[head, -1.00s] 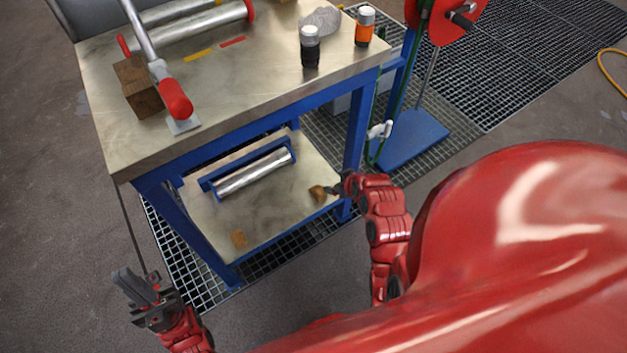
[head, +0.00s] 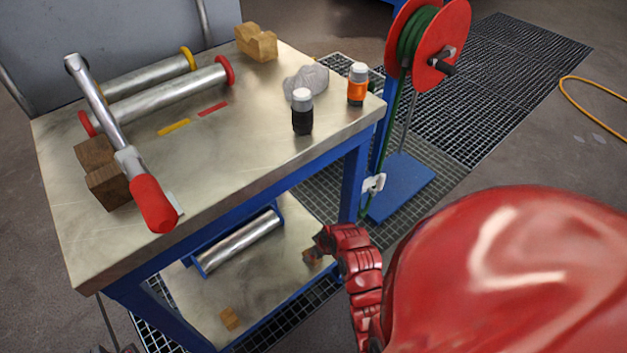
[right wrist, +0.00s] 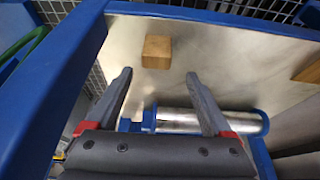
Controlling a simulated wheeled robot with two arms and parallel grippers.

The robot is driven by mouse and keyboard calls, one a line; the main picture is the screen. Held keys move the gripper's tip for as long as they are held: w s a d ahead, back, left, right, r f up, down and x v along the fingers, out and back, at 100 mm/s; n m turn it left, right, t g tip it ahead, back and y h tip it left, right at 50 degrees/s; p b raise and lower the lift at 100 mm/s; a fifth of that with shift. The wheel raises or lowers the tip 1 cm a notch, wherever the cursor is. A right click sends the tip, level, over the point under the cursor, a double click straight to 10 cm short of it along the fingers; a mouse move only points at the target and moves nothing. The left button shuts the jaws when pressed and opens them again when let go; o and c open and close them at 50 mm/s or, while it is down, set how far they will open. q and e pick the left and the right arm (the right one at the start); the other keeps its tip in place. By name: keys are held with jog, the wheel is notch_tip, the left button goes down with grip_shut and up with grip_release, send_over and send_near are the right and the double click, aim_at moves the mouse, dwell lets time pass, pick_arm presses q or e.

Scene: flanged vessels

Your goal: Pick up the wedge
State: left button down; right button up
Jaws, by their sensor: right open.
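A small wooden block (head: 310,257), which I take to be the wedge, lies on the lower shelf near its right front corner. My right gripper (head: 319,243) is close above and beside it, partly covering it in the head view. In the right wrist view the block (right wrist: 157,51) shows beyond the fingertips, between their lines. The right jaws (right wrist: 163,80) are open with nothing between them. Another wooden piece (head: 229,319) lies on the shelf further left; it is at the right edge in the wrist view (right wrist: 308,70). Only a sliver of my left gripper (head: 129,349) shows at the bottom edge.
A metal roller in a blue cradle (head: 238,243) lies on the shelf behind the blocks. A blue table leg (head: 353,182) stands close to my right gripper. The tabletop (head: 250,128) above holds rollers, wooden blocks, bottles and a red-handled tool (head: 153,205).

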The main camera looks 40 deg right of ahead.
jog(key=b+x, duration=0.1)
jog(key=x, duration=0.3)
jog(key=b+x, duration=0.1)
jog(key=x, duration=0.1)
jog(key=shift+d+b, duration=0.3)
jog(key=shift+r, duration=0.1)
jog(key=shift+c, duration=0.2)
grip_shut()
